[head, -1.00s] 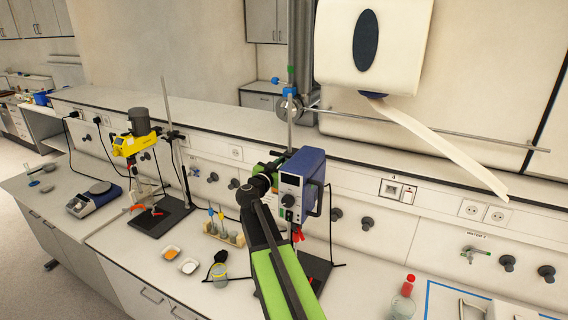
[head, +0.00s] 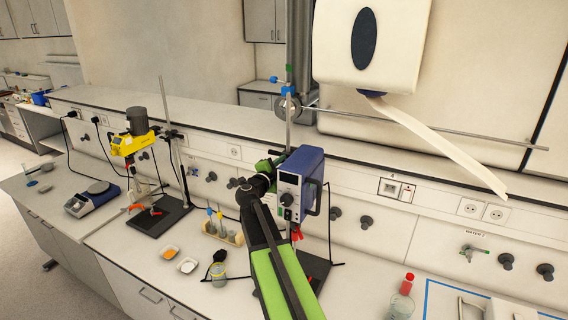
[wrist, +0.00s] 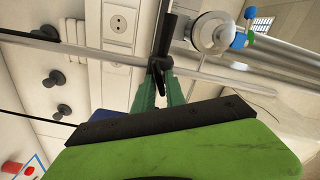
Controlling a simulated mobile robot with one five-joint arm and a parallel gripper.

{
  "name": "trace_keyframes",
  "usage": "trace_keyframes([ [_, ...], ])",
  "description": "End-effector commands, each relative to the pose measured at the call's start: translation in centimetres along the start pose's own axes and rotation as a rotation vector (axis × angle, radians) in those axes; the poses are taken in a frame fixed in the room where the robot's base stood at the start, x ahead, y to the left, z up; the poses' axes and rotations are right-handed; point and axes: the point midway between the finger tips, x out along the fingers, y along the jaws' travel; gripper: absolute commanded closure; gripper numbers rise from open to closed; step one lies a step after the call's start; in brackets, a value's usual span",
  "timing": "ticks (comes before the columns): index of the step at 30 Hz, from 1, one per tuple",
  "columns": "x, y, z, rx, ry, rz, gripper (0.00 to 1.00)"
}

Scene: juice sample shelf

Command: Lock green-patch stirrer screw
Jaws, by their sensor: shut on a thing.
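The blue stirrer (head: 303,180) with a dial and small display hangs on a stand rod, just right of my gripper (head: 268,165). A green patch (head: 289,68) shows above a blue piece near the rod's top; both also show in the wrist view, the green patch there (wrist: 250,12) beside a round metal clamp part (wrist: 213,34). In the wrist view my gripper (wrist: 160,72) has its green fingers shut on a black screw handle (wrist: 158,66). My arm hides part of the stand in the head view. The screw's thread is hidden.
A yellow stirrer (head: 133,143) on its own stand is at left. A test tube rack (head: 222,234), small dishes (head: 170,252) and a dark-topped flask (head: 218,272) stand left of my arm. A beaker (head: 401,307) and red-capped bottle (head: 408,284) are at right. A long horizontal rod (head: 430,132) crosses behind.

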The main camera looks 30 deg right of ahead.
Motion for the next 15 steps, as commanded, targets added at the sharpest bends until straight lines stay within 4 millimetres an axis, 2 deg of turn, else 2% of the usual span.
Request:
trace_keyframes([
  [6, -0.19, -0.03, 0.30, 0.185, -0.007, -0.003, 1.00],
  [15, -0.19, 0.01, 0.34, 0.368, -0.007, -0.003, 1.00],
])
